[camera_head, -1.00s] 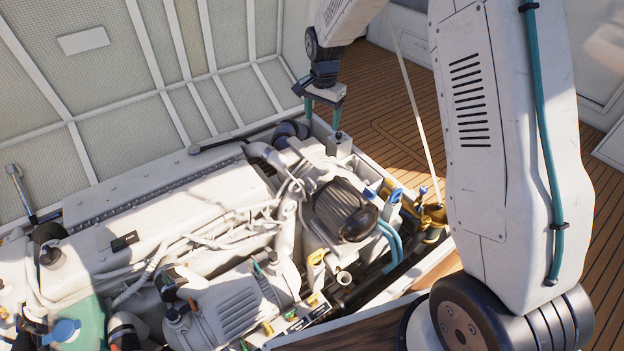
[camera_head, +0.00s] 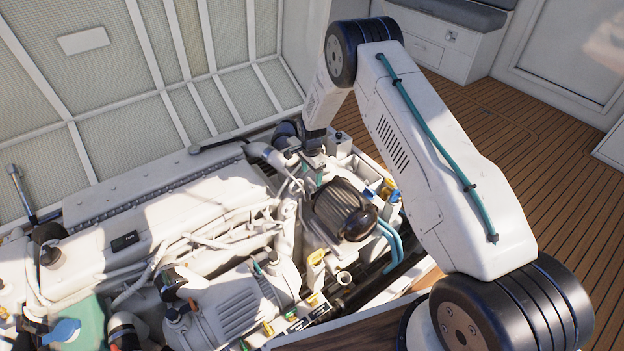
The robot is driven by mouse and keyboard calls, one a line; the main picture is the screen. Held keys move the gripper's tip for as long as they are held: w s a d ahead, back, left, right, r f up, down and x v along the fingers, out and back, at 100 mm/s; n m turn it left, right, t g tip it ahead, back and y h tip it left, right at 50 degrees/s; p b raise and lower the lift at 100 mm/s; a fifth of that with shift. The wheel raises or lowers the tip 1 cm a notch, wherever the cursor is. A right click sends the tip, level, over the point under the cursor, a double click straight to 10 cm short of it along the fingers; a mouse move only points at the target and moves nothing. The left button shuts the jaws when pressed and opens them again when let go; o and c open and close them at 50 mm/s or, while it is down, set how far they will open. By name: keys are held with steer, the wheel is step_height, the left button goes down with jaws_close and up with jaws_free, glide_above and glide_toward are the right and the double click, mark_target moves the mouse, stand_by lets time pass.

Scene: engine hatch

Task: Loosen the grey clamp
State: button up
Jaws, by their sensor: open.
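My gripper (camera_head: 319,177) is low in the engine bay, just behind and left of the dark ribbed round cover (camera_head: 341,208). Its fingers are small, teal and partly hidden among pale engine parts. It is open, and I see nothing held between the fingers. I cannot pick out the grey clamp with certainty. A pale hose elbow (camera_head: 262,151) lies just left of the gripper. Whether the fingers touch anything there cannot be told.
The pale engine (camera_head: 170,215) fills the bay, with hoses, cables and blue pipes (camera_head: 391,240) around it. The raised hatch lid (camera_head: 130,75) stands behind. Open wooden deck (camera_head: 545,150) lies to the right.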

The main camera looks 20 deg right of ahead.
mark_target(311, 181)
steer(key=shift+f, duration=1.65)
steer(key=c, duration=1)
steer(key=shift+n, duration=0.4)
steer(key=n, duration=0.6)
steer(key=shift+n, duration=0.3)
steer(key=n, duration=0.6)
steer(key=shift+w+n, duration=0.1)
steer(key=shift+n, duration=0.3)
